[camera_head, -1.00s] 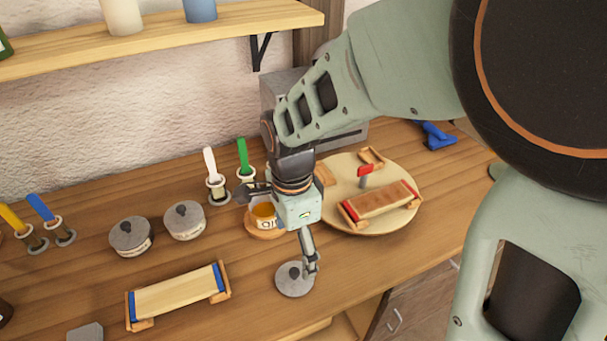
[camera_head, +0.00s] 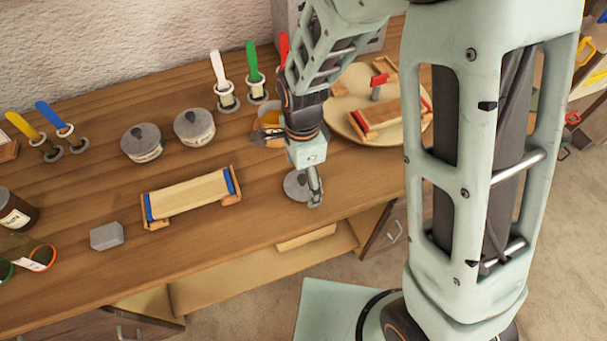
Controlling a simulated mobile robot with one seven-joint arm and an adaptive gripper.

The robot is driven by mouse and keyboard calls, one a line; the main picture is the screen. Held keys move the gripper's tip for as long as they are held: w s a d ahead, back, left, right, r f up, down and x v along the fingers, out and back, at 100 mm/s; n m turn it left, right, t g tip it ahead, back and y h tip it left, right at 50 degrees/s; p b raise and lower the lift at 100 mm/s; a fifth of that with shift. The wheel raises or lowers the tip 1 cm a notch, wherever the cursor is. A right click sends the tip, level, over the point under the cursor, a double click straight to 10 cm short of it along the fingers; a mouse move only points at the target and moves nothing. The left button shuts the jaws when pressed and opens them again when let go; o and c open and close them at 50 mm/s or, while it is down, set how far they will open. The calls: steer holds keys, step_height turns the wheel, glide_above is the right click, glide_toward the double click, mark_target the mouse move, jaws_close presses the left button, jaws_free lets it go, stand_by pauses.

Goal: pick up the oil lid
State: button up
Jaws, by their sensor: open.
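The oil lid (camera_head: 295,187) is a round grey disc with a dark knob. It lies on the wooden worktop near the front edge, partly hidden by my gripper. My gripper (camera_head: 311,192) points down at the right side of the lid; its jaws are open, with one finger clearly visible. From this view I cannot tell whether the finger touches the lid or knob.
Two lidded grey jars (camera_head: 141,143) (camera_head: 194,127) stand to the left. A lath in a blue-ended wooden holder (camera_head: 190,194) lies left of the lid. A round board (camera_head: 345,119) carries a red-ended holder (camera_head: 385,120) at right. The worktop just left of the lid is clear.

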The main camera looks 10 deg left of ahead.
steer(key=shift+f, duration=0.1)
steer(key=c, duration=1)
steer(key=shift+s, duration=0.1)
steer(key=shift+c, duration=1)
steer(key=shift+d, duration=0.1)
steer(key=shift+c, duration=0.2)
